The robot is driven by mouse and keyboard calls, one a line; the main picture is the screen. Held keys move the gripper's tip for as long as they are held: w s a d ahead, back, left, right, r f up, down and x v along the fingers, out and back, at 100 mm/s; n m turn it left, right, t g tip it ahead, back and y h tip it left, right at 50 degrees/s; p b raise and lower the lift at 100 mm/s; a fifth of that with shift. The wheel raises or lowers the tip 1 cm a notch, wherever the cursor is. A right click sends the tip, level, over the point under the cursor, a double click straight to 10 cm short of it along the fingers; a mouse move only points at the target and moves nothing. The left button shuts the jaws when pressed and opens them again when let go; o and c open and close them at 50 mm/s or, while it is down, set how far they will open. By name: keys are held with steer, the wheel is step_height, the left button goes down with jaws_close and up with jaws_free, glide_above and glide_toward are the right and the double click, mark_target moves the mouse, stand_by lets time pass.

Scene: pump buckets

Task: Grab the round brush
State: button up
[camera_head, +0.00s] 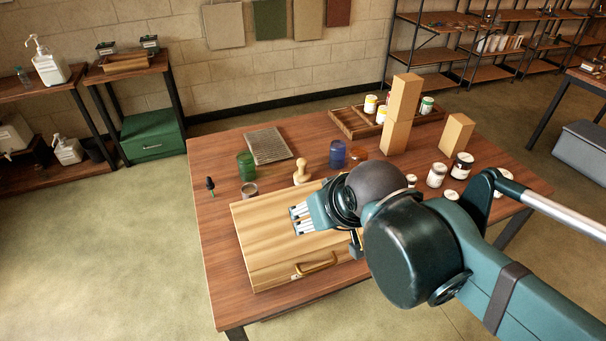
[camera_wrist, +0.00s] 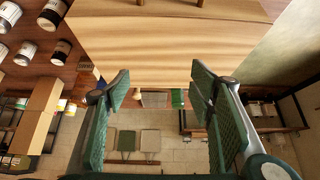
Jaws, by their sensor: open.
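I cannot clearly make out a round brush. A small upright item with a dark top and green lower part (camera_head: 210,187) stands at the table's left edge; it is too small to identify. A pale wooden knob-shaped piece (camera_head: 301,172) stands behind the wooden case and may be a brush handle; its underside is hidden. My gripper (camera_head: 303,218) is over the wooden case (camera_head: 262,250), to the right of the small item and in front of the knob. In the wrist view my gripper (camera_wrist: 160,75) has its fingers wide apart with nothing held, facing the case.
The case has a brass handle (camera_head: 316,265). Behind it are a green jar (camera_head: 246,166), a small tin (camera_head: 250,189), a blue jar (camera_head: 337,154) and a ribbed panel (camera_head: 268,145). Tall boxes (camera_head: 404,97) and white-labelled jars (camera_head: 437,175) crowd the right. The left table strip is mostly clear.

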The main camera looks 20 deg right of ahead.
steer(key=shift+o, duration=0.3)
steer(key=shift+w+r, duration=0.1)
stand_by(0.3)
steer(key=n+g+h+p, duration=0.3)
steer(key=n+p, duration=0.6)
steer(key=n, duration=1)
glide_above(301, 160)
steer(key=s+a, duration=0.2)
steer(key=s, duration=0.5)
step_height(301, 160, down, 3)
steer(key=w+f+n, duration=0.2)
steer(key=w+d+f+n+g+p, duration=0.1)
steer(key=w+f, duration=0.1)
steer(key=w+f+n+p, duration=0.1)
steer(key=w+f+n, duration=0.1)
steer(key=f, duration=0.1)
steer(key=shift+d+n, duration=0.3)
steer(key=shift+w+d+f+n+g+h, duration=0.15)
steer(key=shift+w+f+n+g+h, duration=0.2)
steer(key=shift+f, duration=0.2)
steer(key=shift+f, duration=0.1)
steer(key=shift+x, duration=1.2)
